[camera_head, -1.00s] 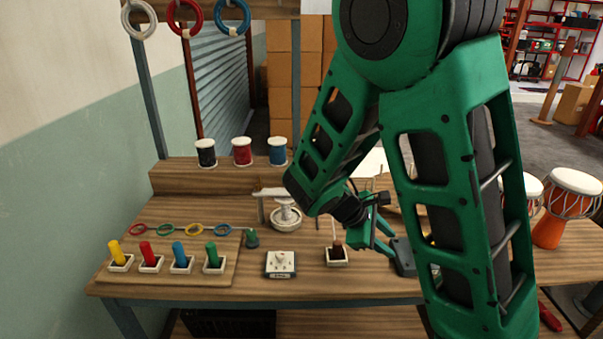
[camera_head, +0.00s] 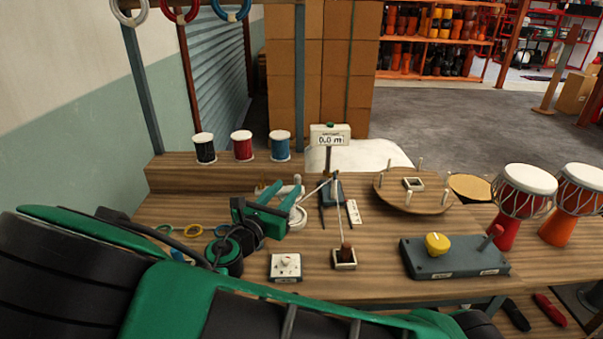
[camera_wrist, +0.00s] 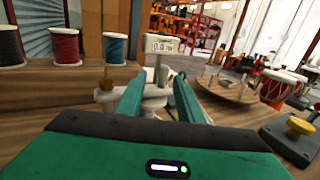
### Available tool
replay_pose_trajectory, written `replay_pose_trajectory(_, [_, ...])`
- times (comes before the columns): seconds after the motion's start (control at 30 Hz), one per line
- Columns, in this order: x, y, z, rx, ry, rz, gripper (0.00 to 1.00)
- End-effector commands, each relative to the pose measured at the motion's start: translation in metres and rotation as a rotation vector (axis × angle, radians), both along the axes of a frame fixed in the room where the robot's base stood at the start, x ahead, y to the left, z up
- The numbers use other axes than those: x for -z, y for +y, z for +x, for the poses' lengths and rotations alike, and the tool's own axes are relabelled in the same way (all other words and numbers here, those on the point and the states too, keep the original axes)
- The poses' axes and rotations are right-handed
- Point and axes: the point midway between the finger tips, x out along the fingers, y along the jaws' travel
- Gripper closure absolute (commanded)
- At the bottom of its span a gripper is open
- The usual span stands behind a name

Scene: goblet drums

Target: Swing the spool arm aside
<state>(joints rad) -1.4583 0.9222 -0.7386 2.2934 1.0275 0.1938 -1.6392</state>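The spool arm is a pale bar (camera_head: 291,189) on top of a white round spool stand (camera_head: 298,217) on the workbench. My gripper (camera_head: 291,193) is at the stand, with its teal fingers reaching over it from the left and hiding part of the bar and stand. In the wrist view my gripper (camera_wrist: 157,80) has its fingers spread, with the white stand (camera_wrist: 155,92) showing in the gap. Another pale part shows left of the left finger. I cannot tell whether a finger touches the bar.
A display reading 0.0 m (camera_head: 330,135) stands behind. Thread spools (camera_head: 242,147) stand on the raised shelf. A small box with a brown tuft (camera_head: 345,257), a white switch box (camera_head: 285,266), a round pegged board (camera_head: 415,194) and a grey box with yellow knob (camera_head: 455,258) are nearby.

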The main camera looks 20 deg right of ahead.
Motion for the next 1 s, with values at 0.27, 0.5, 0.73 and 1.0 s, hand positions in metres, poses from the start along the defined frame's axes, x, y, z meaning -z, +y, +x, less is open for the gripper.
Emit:
replay_pose_trajectory(0.27, [0.000,-0.044,0.033,0.018,0.000,0.001,0.66])
replay_pose_trajectory(0.5, [0.000,-0.071,0.059,0.018,-0.001,0.003,0.66])
replay_pose_trajectory(0.73, [0.000,-0.081,0.069,0.017,0.000,0.004,0.66])
replay_pose_trajectory(1.0, [0.000,-0.082,0.070,0.017,0.000,0.004,0.66])
